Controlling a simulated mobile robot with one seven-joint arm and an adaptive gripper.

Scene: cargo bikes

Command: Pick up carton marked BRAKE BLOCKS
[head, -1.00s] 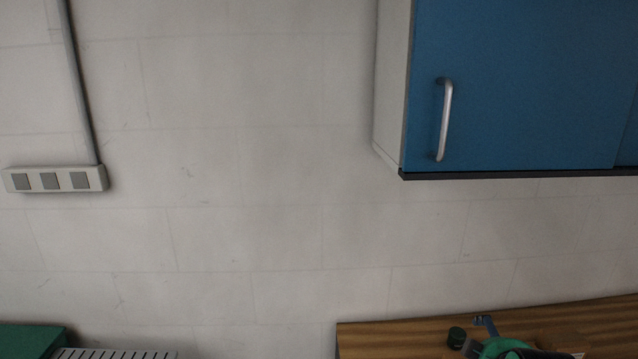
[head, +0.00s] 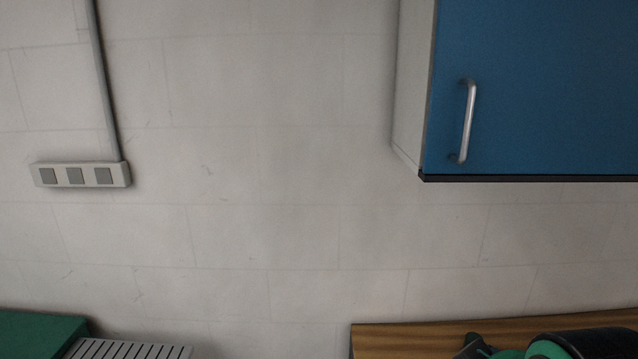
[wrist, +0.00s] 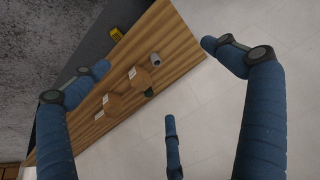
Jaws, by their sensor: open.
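In the wrist view my gripper (wrist: 156,62) is open and empty, its blue fingers spread wide. Beyond it lies a wooden worktop (wrist: 160,32) with two small brown cartons, a nearer one (wrist: 113,104) and another one (wrist: 139,79), each with a pale label. The labels are too small to read, so I cannot tell which is marked BRAKE BLOCKS. Both cartons stand apart from the fingers. In the head view only the back strip of the worktop (head: 400,338) shows, at the bottom right, and no carton is visible there.
A grey cylinder (wrist: 155,59), a small dark green object (wrist: 149,92) and a yellow item (wrist: 116,34) are also on the worktop. A blue wall cabinet (head: 540,90) overhangs it. A green surface (head: 40,335) and a slatted grey thing (head: 125,349) are at lower left.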

